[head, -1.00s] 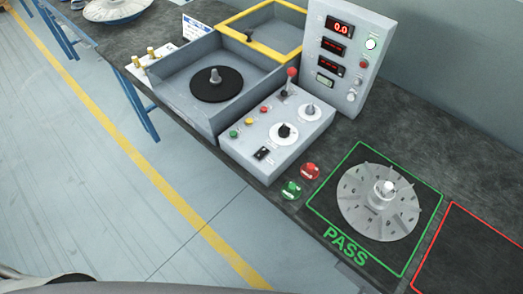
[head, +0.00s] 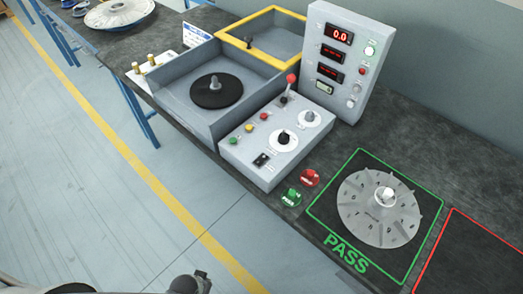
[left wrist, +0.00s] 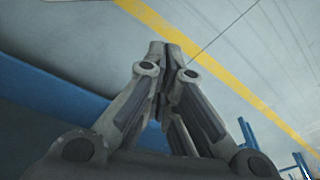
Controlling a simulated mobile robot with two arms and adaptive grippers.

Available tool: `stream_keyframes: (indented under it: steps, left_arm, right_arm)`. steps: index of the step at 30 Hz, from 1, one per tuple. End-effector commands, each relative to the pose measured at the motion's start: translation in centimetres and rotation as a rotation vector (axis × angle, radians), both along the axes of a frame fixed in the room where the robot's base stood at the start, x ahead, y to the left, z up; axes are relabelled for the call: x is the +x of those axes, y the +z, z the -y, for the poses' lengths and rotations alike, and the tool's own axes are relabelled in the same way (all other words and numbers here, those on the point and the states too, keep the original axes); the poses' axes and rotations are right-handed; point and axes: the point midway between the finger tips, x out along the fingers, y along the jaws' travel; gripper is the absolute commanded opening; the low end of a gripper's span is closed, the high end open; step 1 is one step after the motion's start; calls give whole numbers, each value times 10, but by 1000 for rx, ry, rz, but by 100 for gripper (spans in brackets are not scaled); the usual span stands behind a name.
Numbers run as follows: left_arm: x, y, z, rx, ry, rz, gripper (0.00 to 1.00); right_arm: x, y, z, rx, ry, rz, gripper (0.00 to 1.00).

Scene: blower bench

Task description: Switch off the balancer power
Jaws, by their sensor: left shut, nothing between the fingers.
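The balancer's grey control box (head: 290,160) stands on the dark bench. On it are a black rocker switch (head: 262,160), two round dials, a red-knobbed lever (head: 290,82) and small green, yellow and red buttons. The upright display panel (head: 345,62) behind it has lit red readouts, the top one showing 0.0. I cannot tell which control is the power switch. My left gripper (left wrist: 165,48) is shut and empty in the left wrist view, over the floor and away from the box. A dark part of my arm shows at the bottom of the head view. My right gripper is not in view.
The balancer tray holds a black disc (head: 216,91) on a spindle, with a yellow frame (head: 262,48) behind. A bladed rotor (head: 378,212) sits in the green PASS square. Red and green round buttons (head: 291,197) lie by the box. Floor in front is clear.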

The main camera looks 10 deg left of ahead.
Motion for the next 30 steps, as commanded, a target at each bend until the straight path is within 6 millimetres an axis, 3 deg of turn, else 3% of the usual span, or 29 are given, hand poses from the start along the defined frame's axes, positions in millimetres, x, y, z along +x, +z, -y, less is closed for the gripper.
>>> stream_keyframes:
  steps: [6,17,23,27,30]
  left_arm:
    - [33,59,5,-4,7,34,0]
    - [71,173,10,-16,8,103,0]
    - [98,252,19,-46,-24,199,0]
    - [140,326,44,-109,-115,353,0]
    - [164,359,63,-156,-186,442,0]
  right_arm:
    - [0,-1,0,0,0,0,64]
    - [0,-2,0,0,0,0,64]
    - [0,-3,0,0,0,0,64]
    - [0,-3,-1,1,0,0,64]
    - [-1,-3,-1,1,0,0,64]
